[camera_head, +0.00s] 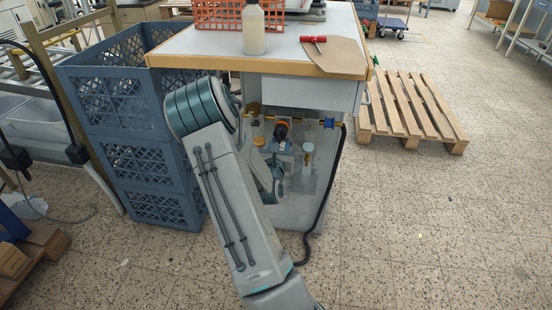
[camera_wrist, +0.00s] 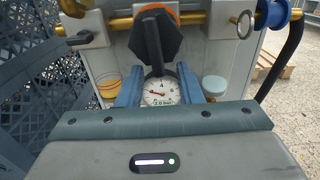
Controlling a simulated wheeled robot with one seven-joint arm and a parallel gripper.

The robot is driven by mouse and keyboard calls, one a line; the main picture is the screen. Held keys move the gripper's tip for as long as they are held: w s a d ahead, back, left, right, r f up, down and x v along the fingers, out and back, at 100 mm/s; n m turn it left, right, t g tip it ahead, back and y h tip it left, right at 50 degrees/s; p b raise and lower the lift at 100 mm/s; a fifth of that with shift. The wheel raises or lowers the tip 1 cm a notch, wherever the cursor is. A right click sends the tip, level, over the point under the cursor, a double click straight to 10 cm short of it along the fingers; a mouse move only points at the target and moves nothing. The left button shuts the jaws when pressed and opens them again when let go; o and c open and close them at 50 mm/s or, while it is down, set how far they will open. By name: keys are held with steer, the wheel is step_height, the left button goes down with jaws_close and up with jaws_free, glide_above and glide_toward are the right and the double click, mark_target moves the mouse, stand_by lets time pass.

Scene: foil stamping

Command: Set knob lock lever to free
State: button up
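A dark knob with an orange rim (camera_wrist: 155,36) sits on a regulator on the side of the workbench. It also shows in the head view (camera_head: 282,130). A narrow dark lever (camera_wrist: 153,58) hangs down from the front of the knob, above a round white pressure gauge (camera_wrist: 160,92). My gripper (camera_wrist: 160,72) is open, with its two blue fingers apart on either side of the gauge and the lever's lower end. I see nothing held between them. Whether a finger touches the lever or the regulator cannot be told.
Brass pipes run across the panel, with a dark handle (camera_wrist: 86,39) at left, a ring (camera_wrist: 243,25) and a blue fitting (camera_wrist: 274,14) at right. A black hose (camera_head: 325,195) hangs at the right. Blue crates (camera_head: 132,112) stand close on the left. The worktop (camera_head: 285,52) overhangs above.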

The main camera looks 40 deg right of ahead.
steer(key=p+v, duration=0.4)
steer(key=v, duration=0.8)
steer(key=shift+s, duration=0.2)
steer(key=shift+a, duration=0.15)
